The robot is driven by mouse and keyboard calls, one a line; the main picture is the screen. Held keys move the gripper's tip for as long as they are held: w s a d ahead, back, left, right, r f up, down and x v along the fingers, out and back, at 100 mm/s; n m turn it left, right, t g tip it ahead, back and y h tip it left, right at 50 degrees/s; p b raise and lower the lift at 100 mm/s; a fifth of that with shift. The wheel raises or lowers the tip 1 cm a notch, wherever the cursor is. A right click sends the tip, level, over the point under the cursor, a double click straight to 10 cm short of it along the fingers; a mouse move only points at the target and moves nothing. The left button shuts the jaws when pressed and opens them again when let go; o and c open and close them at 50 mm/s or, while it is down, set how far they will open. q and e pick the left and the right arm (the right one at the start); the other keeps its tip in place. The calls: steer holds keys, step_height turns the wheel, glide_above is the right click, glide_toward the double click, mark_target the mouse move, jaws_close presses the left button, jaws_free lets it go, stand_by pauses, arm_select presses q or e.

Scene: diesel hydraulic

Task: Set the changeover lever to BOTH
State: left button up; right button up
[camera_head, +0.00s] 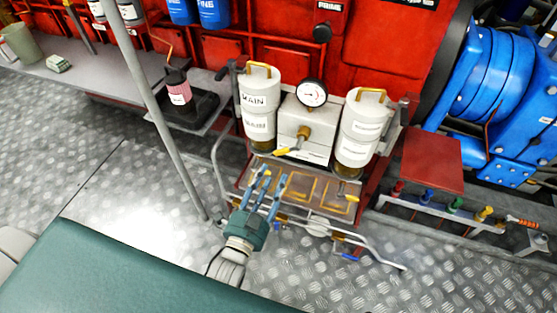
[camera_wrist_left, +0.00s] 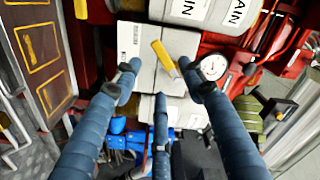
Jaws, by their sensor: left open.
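The changeover lever (camera_head: 281,151) has a yellow handle and a brass hub on the front of a pale block (camera_head: 292,119) between two white filter canisters. In the head view its handle points left and slightly down from the hub. My left gripper (camera_head: 268,182) is open and empty, below and in front of the lever, over the tray and apart from the handle. In the left wrist view the yellow lever (camera_wrist_left: 164,58) shows beyond and between the blue fingers (camera_wrist_left: 156,75). I cannot read a BOTH mark. My right gripper is not in view.
Canisters with yellow top handles stand left (camera_head: 258,105) and right (camera_head: 359,130) of the block. A round gauge (camera_head: 312,93) sits above it. A brown tray (camera_head: 325,192) with pipes lies below. A grey pole (camera_head: 165,125) rises to the left. The plate floor in front is mostly clear.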

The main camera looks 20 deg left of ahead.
mark_target(282, 154)
arm_select(q)
steer(key=shift+w+d+b, duration=0.15)
steer(key=shift+w+b, duration=0.4)
steer(key=shift+w, duration=4.6)
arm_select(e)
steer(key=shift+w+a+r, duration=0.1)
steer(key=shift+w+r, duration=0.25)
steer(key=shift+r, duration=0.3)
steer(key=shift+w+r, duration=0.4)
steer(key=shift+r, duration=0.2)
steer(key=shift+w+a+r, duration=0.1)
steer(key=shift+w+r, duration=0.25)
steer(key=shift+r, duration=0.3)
arm_select(q)
steer(key=shift+c, duration=0.5)
jaws_close()
